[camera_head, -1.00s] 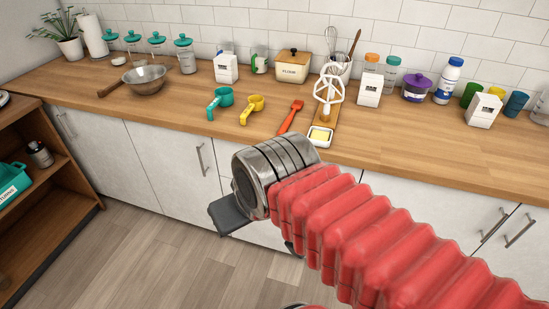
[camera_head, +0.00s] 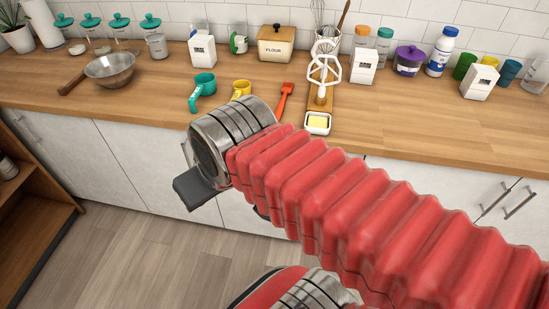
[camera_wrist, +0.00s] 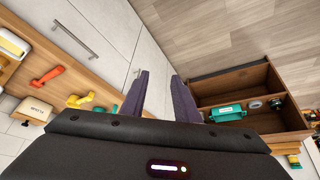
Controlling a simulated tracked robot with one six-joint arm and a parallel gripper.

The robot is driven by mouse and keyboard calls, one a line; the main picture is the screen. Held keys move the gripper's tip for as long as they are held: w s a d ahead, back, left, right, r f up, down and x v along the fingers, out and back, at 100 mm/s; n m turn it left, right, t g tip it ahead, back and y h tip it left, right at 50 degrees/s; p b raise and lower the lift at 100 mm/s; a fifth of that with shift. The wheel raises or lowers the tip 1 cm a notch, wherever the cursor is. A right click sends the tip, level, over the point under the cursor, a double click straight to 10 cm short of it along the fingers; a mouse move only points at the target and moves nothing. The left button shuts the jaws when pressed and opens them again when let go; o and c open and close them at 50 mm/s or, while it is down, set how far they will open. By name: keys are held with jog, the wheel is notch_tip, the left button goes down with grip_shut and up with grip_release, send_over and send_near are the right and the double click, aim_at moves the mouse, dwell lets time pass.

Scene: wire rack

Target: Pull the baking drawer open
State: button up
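White cabinet fronts (camera_head: 140,165) run under the wooden counter; none shows a readable baking label, so I cannot tell which front is the baking drawer. Bar handles show at the left (camera_head: 27,127) and the right (camera_head: 492,199) in the head view. A bar handle (camera_wrist: 73,39) also shows in the wrist view, at upper left. My gripper (camera_wrist: 160,75) has its two dark fingers apart with nothing between them. In the head view, one dark finger shows in front of the fronts, and my arm hides the middle ones.
The counter (camera_head: 420,145) holds a metal bowl (camera_head: 110,70), measuring cups, a flour box (camera_head: 276,44) and other baking goods. A brown open shelf (camera_head: 40,225) stands at the left; a teal bin (camera_wrist: 228,113) shows in it in the wrist view. Bare floor (camera_head: 150,250) lies in front.

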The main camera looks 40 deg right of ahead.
jog(key=shift+d, duration=0.1)
jog(key=w+d+f+n+h, duration=0.1)
jog(key=w+d+f, duration=0.2)
jog(key=d+f, duration=0.35)
jog(key=w+d+f+n+h, duration=0.1)
jog(key=w+d+f+h, duration=0.15)
jog(key=d, duration=0.75)
jog(key=w+d+f+h, duration=0.1)
jog(key=w+d+f, duration=0.1)
jog(key=d+f, duration=0.45)
jog(key=s+d+f+n+t+y, duration=0.1)
jog(key=s+d+f+n, duration=0.15)
jog(key=d+f, duration=0.4)
jog(key=s+d+f+n+t, duration=0.1)
jog(key=d+f+n, duration=0.35)
jog(key=f, duration=0.35)
jog(key=a+r+n+t, duration=0.1)
jog(key=n+t, duration=0.1)
jog(key=t, duration=0.1)
jog(key=a+r+n+t+y, duration=0.1)
jog(key=a+n+t, duration=0.1)
jog(key=a+r+n+t, duration=0.1)
jog(key=n+t, duration=0.1)
jog(key=t, duration=0.1)
jog(key=shift+s+a+r+t+y, duration=0.1)
jog(key=shift+s+a+t+y, duration=0.2)
jog(key=shift+s, duration=0.1)
